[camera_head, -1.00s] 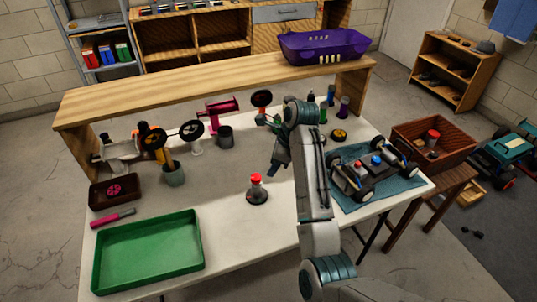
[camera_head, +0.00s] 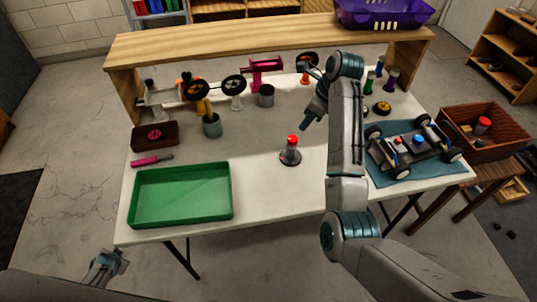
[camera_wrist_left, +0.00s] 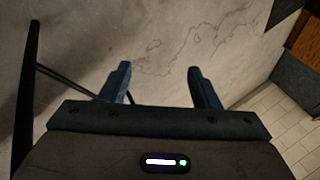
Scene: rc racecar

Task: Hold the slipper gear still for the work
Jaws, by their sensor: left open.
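A pink spoked round part (camera_head: 155,134), which looks like the gear, lies in a small dark brown tray (camera_head: 140,146) at the table's left. I cannot be sure that it is the slipper gear. My left gripper (camera_head: 121,260) is low at the left, in front of the table and well apart from that tray. In the left wrist view its two fingers stand apart with nothing between them (camera_wrist_left: 160,86), over bare floor. My right gripper (camera_head: 304,126) hangs over the table's middle, just behind a red-capped bottle (camera_head: 290,155). Its fingertips are too small to read.
A green tray (camera_head: 181,222) fills the table's front left, with a pink-handled tool (camera_head: 151,160) behind it. Stands and cups line the back below a wooden shelf (camera_head: 270,38). The car chassis (camera_head: 410,150) sits on a blue mat (camera_head: 387,181) at right.

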